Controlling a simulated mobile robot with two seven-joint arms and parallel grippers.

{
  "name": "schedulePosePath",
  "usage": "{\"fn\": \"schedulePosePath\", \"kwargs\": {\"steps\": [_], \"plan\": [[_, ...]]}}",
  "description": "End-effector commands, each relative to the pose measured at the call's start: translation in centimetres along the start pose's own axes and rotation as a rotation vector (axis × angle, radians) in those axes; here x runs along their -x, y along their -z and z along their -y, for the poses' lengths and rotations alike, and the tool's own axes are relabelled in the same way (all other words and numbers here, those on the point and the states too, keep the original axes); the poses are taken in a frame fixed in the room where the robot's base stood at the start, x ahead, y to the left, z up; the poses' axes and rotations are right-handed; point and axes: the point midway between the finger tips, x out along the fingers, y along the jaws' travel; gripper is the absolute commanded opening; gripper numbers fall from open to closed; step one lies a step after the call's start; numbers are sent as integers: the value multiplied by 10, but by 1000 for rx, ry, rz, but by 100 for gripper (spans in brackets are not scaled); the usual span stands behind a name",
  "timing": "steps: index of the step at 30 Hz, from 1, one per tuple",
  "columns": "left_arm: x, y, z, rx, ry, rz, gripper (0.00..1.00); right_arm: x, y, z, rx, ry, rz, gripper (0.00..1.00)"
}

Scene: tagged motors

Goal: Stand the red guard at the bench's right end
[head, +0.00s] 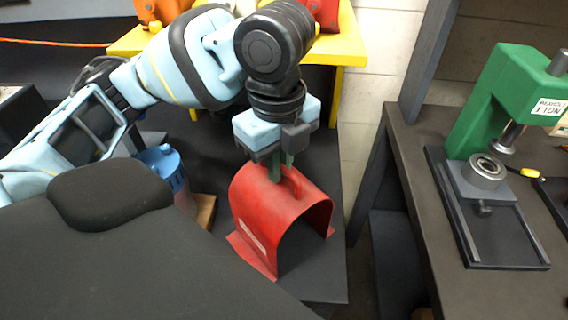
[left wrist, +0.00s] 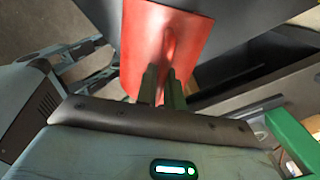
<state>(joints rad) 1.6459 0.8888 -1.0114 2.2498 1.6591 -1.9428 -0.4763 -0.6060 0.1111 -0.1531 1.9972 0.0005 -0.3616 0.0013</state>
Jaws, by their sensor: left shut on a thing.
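The red guard (head: 262,212) is an arched cover with an open end and a handle on top, at the right end of the dark bench (head: 325,277) in the head view. My left gripper (head: 281,176) comes down from above and is shut on the guard's top handle. In the left wrist view the guard (left wrist: 150,45) fills the upper middle, with the gripper's green fingers (left wrist: 162,88) on its handle. The guard looks upright. Whether its base touches the bench top I cannot tell. My right gripper is not in view.
A blue motor (head: 163,168) stands left of the guard, near a wooden block (head: 206,210). A yellow stand (head: 345,45) with orange and red things is behind. A separate table at right bears a green press (head: 492,95). A gap separates the two.

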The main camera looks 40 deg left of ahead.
Motion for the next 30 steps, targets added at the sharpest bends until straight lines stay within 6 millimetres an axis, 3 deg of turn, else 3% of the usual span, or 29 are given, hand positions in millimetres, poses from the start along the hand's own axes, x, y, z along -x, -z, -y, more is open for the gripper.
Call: {"fn": "schedulePosePath", "kwargs": {"steps": [9,10,15,25,30], "plan": [[0,0,0,1,5,0,0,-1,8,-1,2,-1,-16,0],[-1,0,0,0,2,0,12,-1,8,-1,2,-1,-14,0],[-1,0,0,0,1,0,31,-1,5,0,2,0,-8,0],[0,0,0,0,2,0,31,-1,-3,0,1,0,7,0],[24,0,0,1,7,0,31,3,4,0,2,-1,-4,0]]}}
